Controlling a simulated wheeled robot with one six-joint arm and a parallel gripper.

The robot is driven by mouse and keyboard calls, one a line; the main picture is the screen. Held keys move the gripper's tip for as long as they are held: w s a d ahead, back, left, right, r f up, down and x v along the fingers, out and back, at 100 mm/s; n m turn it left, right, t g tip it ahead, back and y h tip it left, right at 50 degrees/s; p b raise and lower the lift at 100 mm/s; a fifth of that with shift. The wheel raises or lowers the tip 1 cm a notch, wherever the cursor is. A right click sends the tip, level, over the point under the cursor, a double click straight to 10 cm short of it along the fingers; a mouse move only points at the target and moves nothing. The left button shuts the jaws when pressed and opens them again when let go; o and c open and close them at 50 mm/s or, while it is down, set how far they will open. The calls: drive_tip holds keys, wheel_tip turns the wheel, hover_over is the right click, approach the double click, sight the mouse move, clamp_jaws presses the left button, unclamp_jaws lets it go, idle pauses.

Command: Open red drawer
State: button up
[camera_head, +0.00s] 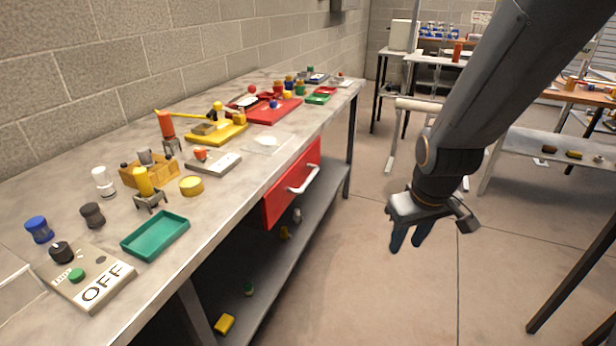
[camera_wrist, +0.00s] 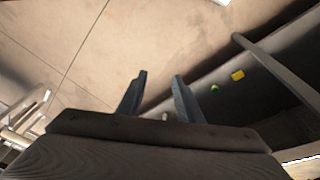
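The red drawer (camera_head: 290,192) hangs under the workbench top, on its front side. It looks shut or nearly so. Its white bar handle (camera_head: 303,180) faces right, toward the open floor. My gripper (camera_head: 408,246) points down over the floor, to the right of the drawer and clear of its handle. In the wrist view my gripper (camera_wrist: 160,85) shows two dark fingers apart with nothing between them. The drawer cannot be made out in the wrist view.
The workbench (camera_head: 235,190) holds a green tray (camera_head: 156,236), a control box marked OFF (camera_head: 95,275) and several small parts. Its lower shelf (camera_head: 300,240) holds a few small items. Bare floor (camera_head: 400,300) lies beside the bench. Other tables stand at the back right.

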drive_tip(key=w+a+f+n+t, duration=0.3)
drive_tip(key=w+n, duration=0.2)
drive_tip(key=w, duration=0.6)
drive_tip(key=n+t+y+b, duration=0.1)
drive_tip(key=n+t+y, duration=0.7)
drive_tip(key=n, duration=0.8)
approach(310, 177)
drive_tip(key=w+a+f+t+h, duration=0.1)
drive_tip(key=w+a+f, duration=0.1)
drive_tip(key=x, duration=0.7)
drive_tip(key=shift+w+r, duration=0.1)
drive_tip(key=shift+r, duration=0.05)
drive_tip(key=shift+c, duration=0.2)
clamp_jaws()
